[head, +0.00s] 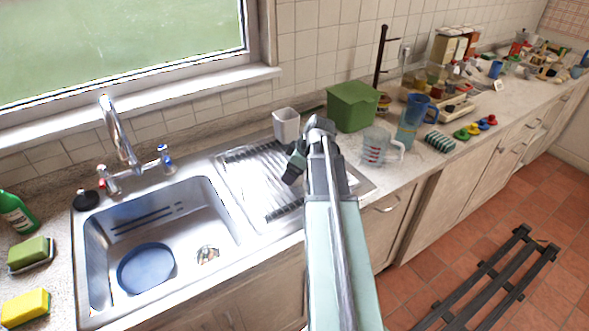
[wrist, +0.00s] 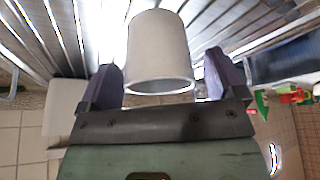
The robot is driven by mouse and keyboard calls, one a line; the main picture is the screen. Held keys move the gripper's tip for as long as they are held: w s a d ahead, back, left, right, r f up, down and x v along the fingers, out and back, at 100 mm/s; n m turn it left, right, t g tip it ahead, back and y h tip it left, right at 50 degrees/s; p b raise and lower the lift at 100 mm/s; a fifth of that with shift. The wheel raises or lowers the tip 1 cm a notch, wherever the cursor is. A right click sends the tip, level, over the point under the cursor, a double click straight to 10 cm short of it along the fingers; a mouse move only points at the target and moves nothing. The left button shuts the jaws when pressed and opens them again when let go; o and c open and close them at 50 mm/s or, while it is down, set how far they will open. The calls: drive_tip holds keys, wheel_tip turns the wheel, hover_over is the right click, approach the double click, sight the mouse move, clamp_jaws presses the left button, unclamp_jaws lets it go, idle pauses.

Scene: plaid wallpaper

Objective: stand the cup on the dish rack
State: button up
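A plain off-white cup (wrist: 158,45) fills the middle of the wrist view, with a rim toward my gripper. The ribbed metal dish rack (wrist: 235,22) shows behind the cup. In the head view the rack (head: 248,178) lies right of the sink basin, and my gripper (head: 291,176) is low over it. I cannot make out the cup in the head view; my arm covers part of the rack.
A white square container (head: 286,124) and a green bin (head: 352,106) stand behind the rack. A clear measuring jug (head: 375,147) and a blue jug (head: 413,120) stand to the right. The sink basin (head: 185,215) at left holds a blue bowl (head: 147,268).

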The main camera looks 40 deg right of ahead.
drive_tip(key=shift+r, duration=0.1)
drive_tip(key=p+v, duration=1.1)
drive_tip(key=v, duration=0.1)
drive_tip(key=s+a+f+m+g+h, duration=0.1)
drive_tip(key=a+m+g, duration=0.3)
drive_tip(key=a, duration=3)
drive_tip(key=shift+s+f+m+h, duration=0.25)
drive_tip(key=shift+s+m+h, duration=0.35)
drive_tip(key=shift+m, duration=0.1)
wheel_tip(320, 180, down, 3)
drive_tip(key=b, duration=0.2)
drive_tip(key=shift+w+b, duration=0.1)
drive_tip(key=shift+b, duration=0.3)
